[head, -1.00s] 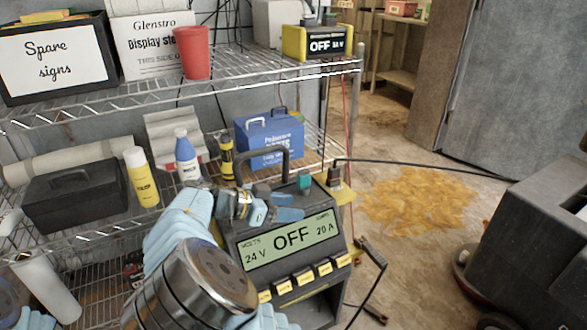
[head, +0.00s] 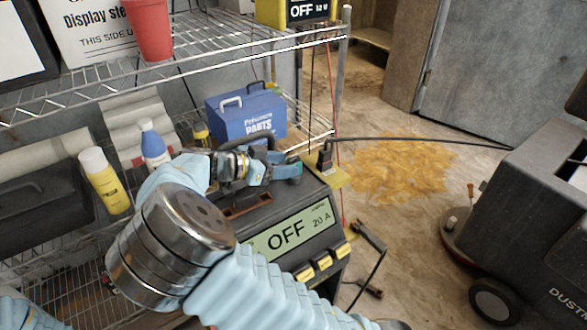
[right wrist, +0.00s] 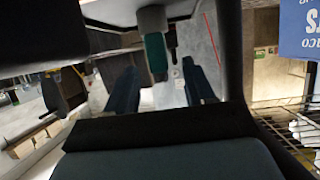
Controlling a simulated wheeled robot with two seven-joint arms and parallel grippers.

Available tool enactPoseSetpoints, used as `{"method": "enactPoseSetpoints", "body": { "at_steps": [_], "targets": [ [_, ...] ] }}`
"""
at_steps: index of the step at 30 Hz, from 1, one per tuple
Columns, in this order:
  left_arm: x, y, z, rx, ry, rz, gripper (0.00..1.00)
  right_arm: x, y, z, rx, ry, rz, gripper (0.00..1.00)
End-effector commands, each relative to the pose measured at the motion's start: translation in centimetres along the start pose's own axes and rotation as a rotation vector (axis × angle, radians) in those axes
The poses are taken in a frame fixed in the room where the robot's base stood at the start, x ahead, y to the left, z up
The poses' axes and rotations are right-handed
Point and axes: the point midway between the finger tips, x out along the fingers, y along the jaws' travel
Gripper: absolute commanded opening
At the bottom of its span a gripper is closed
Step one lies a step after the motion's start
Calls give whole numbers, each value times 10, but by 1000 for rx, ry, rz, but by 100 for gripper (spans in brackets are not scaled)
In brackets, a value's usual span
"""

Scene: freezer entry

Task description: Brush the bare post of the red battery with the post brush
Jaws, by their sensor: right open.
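My right gripper (head: 288,170) is over the top of the dark charger (head: 325,240), beside its black carrying handle. In the right wrist view its two fingers (right wrist: 163,88) are apart. A teal piece with a pale base (right wrist: 155,55) shows between and just beyond them; I cannot tell whether it is the post brush or whether the fingers touch it. The charger display (head: 288,235) reads OFF and 20 A. I cannot make out a red battery or its bare post in either view. My left gripper is not in view.
A black cable (head: 420,142) runs right to a dark machine (head: 530,225). A yellow-brown patch (head: 398,170) stains the floor.

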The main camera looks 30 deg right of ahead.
Motion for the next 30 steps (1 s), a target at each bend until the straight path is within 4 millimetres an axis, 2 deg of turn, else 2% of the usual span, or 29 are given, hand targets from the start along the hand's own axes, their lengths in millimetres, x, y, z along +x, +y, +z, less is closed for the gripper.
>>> {"method": "enactPoseSetpoints", "body": {
  "at_steps": [4, 12, 20, 23, 30],
  "targets": [
    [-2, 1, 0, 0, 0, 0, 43, 14, 0, -1, 0, 0, 2, 53],
    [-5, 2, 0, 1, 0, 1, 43, 54, 0, -1, -1, 0, 1, 53],
    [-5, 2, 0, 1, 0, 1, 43, 58, 0, 0, 0, 0, 0, 53],
    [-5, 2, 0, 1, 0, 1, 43, 58, 0, 0, 0, 0, 0, 41],
    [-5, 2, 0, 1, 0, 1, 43, 58, 0, 0, 0, 0, 0, 4]
  ]
}}
